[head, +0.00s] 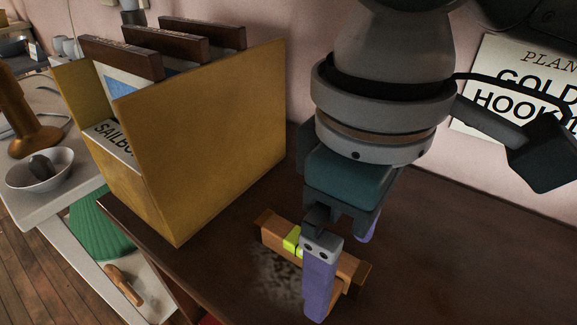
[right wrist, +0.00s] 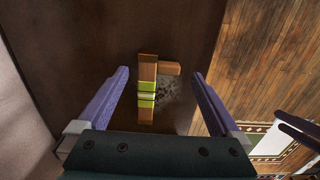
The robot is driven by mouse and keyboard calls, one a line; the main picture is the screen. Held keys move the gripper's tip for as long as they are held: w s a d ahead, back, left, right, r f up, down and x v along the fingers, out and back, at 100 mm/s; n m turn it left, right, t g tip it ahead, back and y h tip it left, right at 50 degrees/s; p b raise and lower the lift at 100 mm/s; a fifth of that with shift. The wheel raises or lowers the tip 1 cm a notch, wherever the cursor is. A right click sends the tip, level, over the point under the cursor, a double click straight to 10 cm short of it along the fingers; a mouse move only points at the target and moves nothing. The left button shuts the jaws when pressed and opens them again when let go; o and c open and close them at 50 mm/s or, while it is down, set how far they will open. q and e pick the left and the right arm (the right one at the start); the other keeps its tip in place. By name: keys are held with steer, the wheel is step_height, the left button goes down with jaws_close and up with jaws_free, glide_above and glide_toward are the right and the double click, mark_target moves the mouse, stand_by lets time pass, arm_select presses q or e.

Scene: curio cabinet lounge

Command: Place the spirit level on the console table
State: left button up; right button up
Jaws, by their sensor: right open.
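The spirit level (head: 290,240), a brown wooden bar with a yellow-green vial section, appears to lie on the dark brown table top (head: 450,260). In the right wrist view the level (right wrist: 147,95) lies between the two fingers, with clear space on both sides. My right gripper (head: 343,268) is open and empty, pointing down over the level. One purple finger hides part of the bar in the head view. A short wooden piece (right wrist: 170,68) sticks out sideways at the bar's far end; I cannot tell whether it belongs to it.
A wall sign (head: 520,90) hangs behind. A lower pale table with a bowl (head: 40,165) is at the left. The table top right of the gripper is clear.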

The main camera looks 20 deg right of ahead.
step_height(320, 180, up, 8)
steer(key=p, duration=0.2)
steer(key=s+a+f+m+t+y, duration=0.1)
steer(key=s+a+f+t+y, duration=0.1)
steer(key=s+a+f+y, duration=0.25)
steer(key=d+f+m, duration=0.1)
steer(key=d, duration=0.1)
steer(key=s+d+f+m+t+h, duration=0.1)
steer(key=s+d+f+m+t, duration=0.1)
steer(key=d, duration=0.1)
steer(key=shift+d+f+h, duration=0.15)
steer(key=shift+d+h, duration=0.15)
steer(key=shift+h, duration=0.05)
steer(key=s+d, duration=0.1)
steer(key=d, duration=0.1)
steer(key=s+d+f+m+h, duration=0.1)
steer(key=d, duration=0.1)
steer(key=s+d+h, duration=0.1)
steer(key=d, duration=0.1)
steer(key=shift+s+d+f+m, duration=0.25)
steer(key=shift+s+d+m, duration=0.05)
steer(key=shift+s, duration=0.05)
step_height(320, 180, up, 62)
steer(key=p, duration=6.2)
steer(key=shift+f, duration=0.1)
